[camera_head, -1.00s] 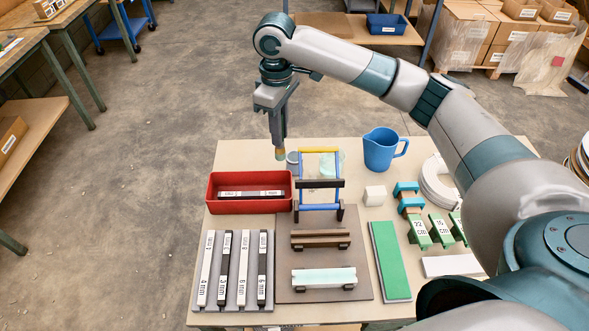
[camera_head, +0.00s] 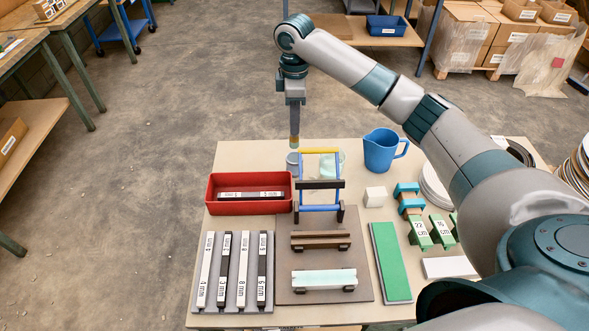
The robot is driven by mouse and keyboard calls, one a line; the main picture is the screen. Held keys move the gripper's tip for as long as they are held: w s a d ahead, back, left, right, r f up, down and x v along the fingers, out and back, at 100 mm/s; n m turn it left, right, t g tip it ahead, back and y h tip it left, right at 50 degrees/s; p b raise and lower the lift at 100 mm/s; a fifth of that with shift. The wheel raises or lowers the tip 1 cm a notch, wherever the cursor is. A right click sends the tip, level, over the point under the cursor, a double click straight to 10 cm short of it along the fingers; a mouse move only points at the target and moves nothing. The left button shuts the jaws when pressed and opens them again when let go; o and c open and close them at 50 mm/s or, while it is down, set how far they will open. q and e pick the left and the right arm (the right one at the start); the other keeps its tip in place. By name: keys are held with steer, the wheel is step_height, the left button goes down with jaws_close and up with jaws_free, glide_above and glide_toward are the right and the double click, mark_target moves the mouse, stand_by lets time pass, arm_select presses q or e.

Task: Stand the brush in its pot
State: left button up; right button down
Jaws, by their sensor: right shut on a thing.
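My right gripper (camera_head: 295,112) points down from above the back of the table, shut on the brush. The brush (camera_head: 294,142) hangs upright, and its tan lower end shows below the fingers; the fingers hide the rest. A small grey pot (camera_head: 292,158) stands on the table behind the red tray. The brush's lower end is directly above the pot in the picture; I cannot tell whether it is inside the rim or just over it. My left gripper is not in view.
A red tray (camera_head: 209,198) is in front, a blue jug (camera_head: 381,153) to the right. Numbered bars, brown and pale blocks, and a green strip (camera_head: 391,262) fill the front.

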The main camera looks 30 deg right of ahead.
mark_target(295, 147)
steer(key=shift+f, duration=0.1)
steer(key=shift+f+p, duration=0.8)
steer(key=shift+f, duration=2.25)
steer(key=shift+f+p, duration=0.5)
steer(key=shift+f, duration=1.35)
steer(key=shift+f, duration=0.15)
steer(key=c, duration=1.7)
jaws_free()
steer(key=shift+o, duration=0.2)
